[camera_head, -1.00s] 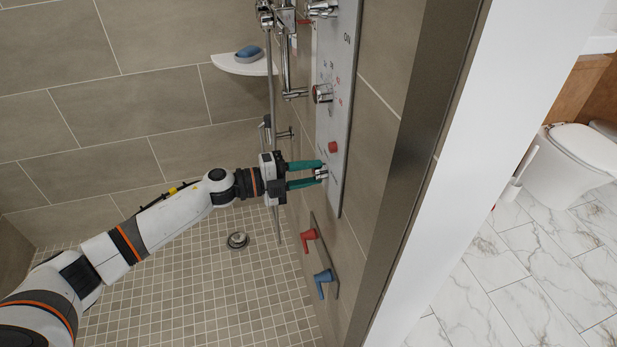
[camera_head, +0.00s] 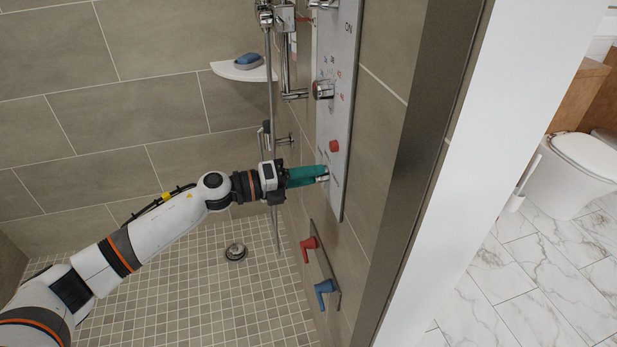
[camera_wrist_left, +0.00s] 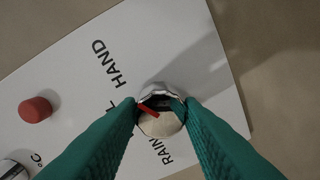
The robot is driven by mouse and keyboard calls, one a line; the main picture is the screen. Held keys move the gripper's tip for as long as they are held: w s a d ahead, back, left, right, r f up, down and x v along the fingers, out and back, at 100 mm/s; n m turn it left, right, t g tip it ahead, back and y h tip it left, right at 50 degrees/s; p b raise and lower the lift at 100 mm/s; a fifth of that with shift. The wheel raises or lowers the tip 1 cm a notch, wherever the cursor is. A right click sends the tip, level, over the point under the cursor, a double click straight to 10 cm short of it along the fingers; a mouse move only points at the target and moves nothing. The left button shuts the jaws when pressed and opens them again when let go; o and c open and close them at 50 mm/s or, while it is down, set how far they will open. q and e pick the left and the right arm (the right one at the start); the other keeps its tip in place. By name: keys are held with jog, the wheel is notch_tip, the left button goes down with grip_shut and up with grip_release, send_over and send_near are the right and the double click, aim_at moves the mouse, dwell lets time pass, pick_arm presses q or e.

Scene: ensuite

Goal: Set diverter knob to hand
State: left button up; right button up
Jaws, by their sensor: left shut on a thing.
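The diverter knob (camera_wrist_left: 160,122) is a round chrome knob with a red pointer mark, low on the grey shower panel (camera_wrist_left: 70,75). In the left wrist view the red mark slants toward the knob's upper left. The printed word HAND stands above and left of the knob, RAIN is below it, and a partly hidden label lies between them. My left gripper (camera_head: 324,174), with green fingers, is shut on the knob from both sides; it also shows in the left wrist view (camera_wrist_left: 158,108). In the head view the fingers mostly hide the knob. My right gripper is not in view.
A red button (camera_head: 334,146) sits just above the knob, with a chrome dial (camera_head: 322,89) higher up. Red (camera_head: 309,247) and blue (camera_head: 325,290) levers are on the wall below. A shower rail and hose (camera_head: 270,120) run beside the panel. The wall edge (camera_head: 425,130) is at right.

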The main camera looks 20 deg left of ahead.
pick_arm(q)
jog(key=shift+f, duration=0.1)
dwell(0.3)
jog(key=o, duration=1)
